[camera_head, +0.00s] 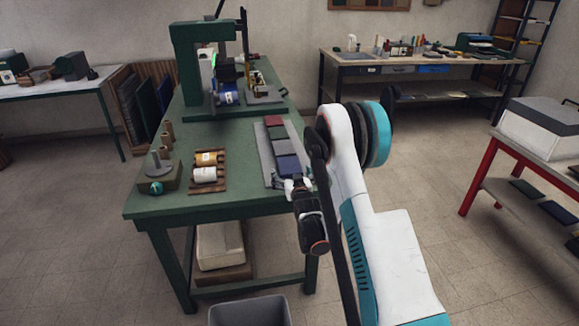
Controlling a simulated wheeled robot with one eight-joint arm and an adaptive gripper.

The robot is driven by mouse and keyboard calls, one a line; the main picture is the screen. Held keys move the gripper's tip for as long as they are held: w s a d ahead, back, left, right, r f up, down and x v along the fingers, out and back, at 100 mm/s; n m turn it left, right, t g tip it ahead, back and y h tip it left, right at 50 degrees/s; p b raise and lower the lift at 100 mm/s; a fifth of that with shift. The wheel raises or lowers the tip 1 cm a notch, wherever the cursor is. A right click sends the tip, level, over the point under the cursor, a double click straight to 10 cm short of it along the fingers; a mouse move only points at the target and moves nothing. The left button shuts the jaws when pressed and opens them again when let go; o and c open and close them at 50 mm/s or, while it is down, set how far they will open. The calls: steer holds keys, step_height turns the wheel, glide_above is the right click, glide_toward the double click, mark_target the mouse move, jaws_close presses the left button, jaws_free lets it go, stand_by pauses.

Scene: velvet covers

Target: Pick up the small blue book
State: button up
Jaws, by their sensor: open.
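A row of small flat books or covers lies on a grey board (268,158) along the right side of the green table. The nearest one is a dark blue book (288,166). Behind it lie a slate-blue one (284,147), a dark green one (279,133) and a red one (274,121). My gripper (294,184) is at the near end of the dark blue book, open. Whether its fingers touch or straddle the book is too small to tell. My gripper and arm hide the board's near right corner.
A green press (190,60) stands at the back of the green table (225,200). A wooden rack (222,172) with two spools and a block with a grey post (158,165) stand left of the board. A grey bin (248,312) is on the floor in front.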

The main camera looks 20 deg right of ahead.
mark_target(290, 166)
steer(key=b+x, duration=0.1)
steer(key=x, duration=0.3)
steer(key=b+x, duration=0.1)
steer(key=x, duration=0.1)
steer(key=shift+d+b, duration=0.3)
steer(key=shift+d, duration=0.05)
steer(key=shift+w, duration=0.35)
steer(key=shift+r, duration=0.1)
steer(key=c, duration=1.2)
